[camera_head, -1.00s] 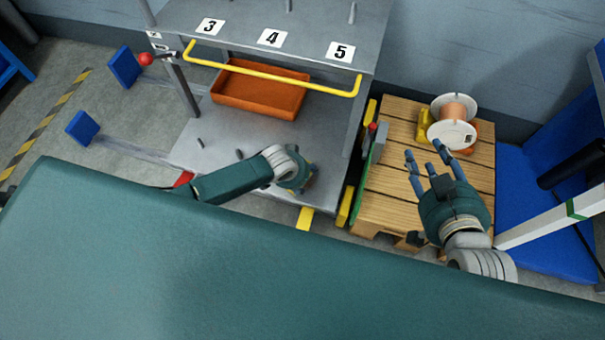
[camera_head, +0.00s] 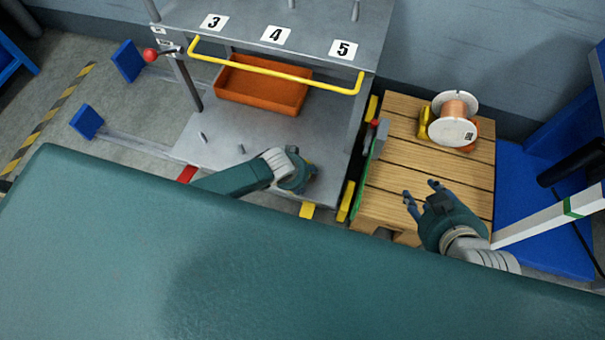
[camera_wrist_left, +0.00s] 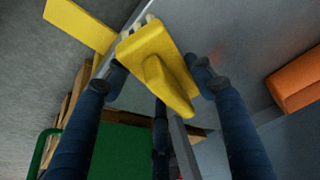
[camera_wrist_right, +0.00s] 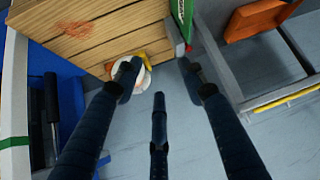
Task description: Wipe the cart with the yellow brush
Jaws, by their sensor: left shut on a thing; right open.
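The cart is a grey metal frame whose lower shelf (camera_head: 225,150) carries an orange bin and whose top shelf (camera_head: 300,15) bears number labels. My left gripper (camera_head: 305,178) is over the right front part of the lower shelf. In the left wrist view, my left gripper (camera_wrist_left: 158,85) is shut on the yellow brush (camera_wrist_left: 158,70), held between its blue fingers against or just above the grey shelf; contact is unclear. The brush is mostly hidden in the head view. My right gripper (camera_head: 422,190) is open and empty, above the front of the wooden pallet.
The orange bin (camera_head: 262,88) stands at the back of the lower shelf. A yellow handle bar (camera_head: 275,73) crosses the cart above it. The wooden pallet (camera_head: 400,170) stands right of the cart and holds a wire spool (camera_head: 453,121). A blue platform (camera_head: 540,215) lies farther right.

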